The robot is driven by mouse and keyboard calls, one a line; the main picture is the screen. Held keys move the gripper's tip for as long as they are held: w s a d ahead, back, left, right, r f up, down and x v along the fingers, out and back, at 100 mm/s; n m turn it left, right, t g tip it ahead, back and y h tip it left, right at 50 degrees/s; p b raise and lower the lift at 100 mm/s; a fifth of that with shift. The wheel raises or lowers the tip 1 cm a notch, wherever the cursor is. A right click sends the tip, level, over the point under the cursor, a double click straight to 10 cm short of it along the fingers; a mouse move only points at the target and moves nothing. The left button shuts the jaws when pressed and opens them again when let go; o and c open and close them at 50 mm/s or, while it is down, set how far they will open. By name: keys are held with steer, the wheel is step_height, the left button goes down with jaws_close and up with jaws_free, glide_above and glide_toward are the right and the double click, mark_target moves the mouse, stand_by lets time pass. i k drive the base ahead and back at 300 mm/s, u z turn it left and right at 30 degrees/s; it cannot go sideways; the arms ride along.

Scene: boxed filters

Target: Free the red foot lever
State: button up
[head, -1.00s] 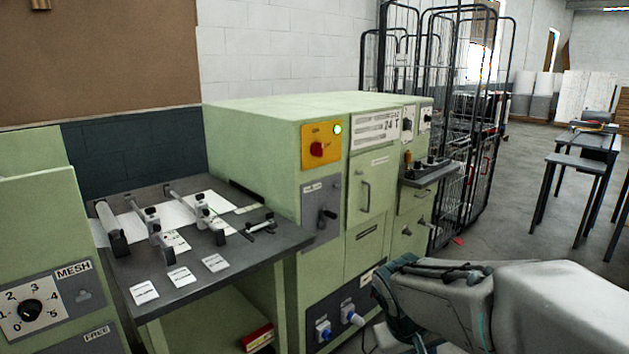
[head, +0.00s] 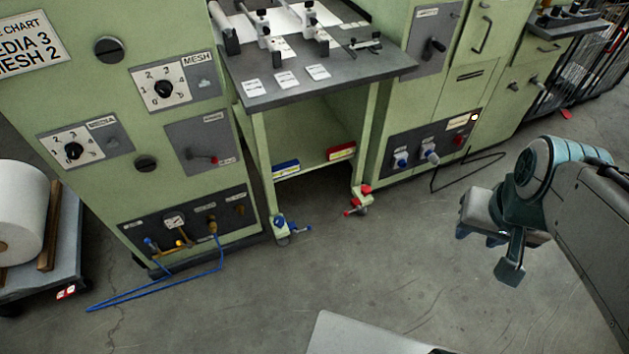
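A red foot lever (head: 350,211) juts out low at the right front leg of the grey-topped bench. Red parts (head: 362,190) sit just above it at the foot. A matching blue foot lever (head: 301,228) is at the left front leg. My gripper (head: 497,256) hangs in the air at the right, well apart from both levers. Nothing shows held in it. Its fingers are seen at an angle, so its opening is unclear.
Green cabinets flank the bench (head: 318,88). A blue hose (head: 150,294) loops on the floor at left, and a black cable (head: 434,182) lies at right. A roll on a cart (head: 22,215) stands far left. The floor before the bench is clear.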

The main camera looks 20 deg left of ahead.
mark_target(359, 207)
steer(key=k, duration=0.4)
steer(key=u, duration=1.8)
steer(key=i, duration=0.45)
steer(key=z, duration=0.9)
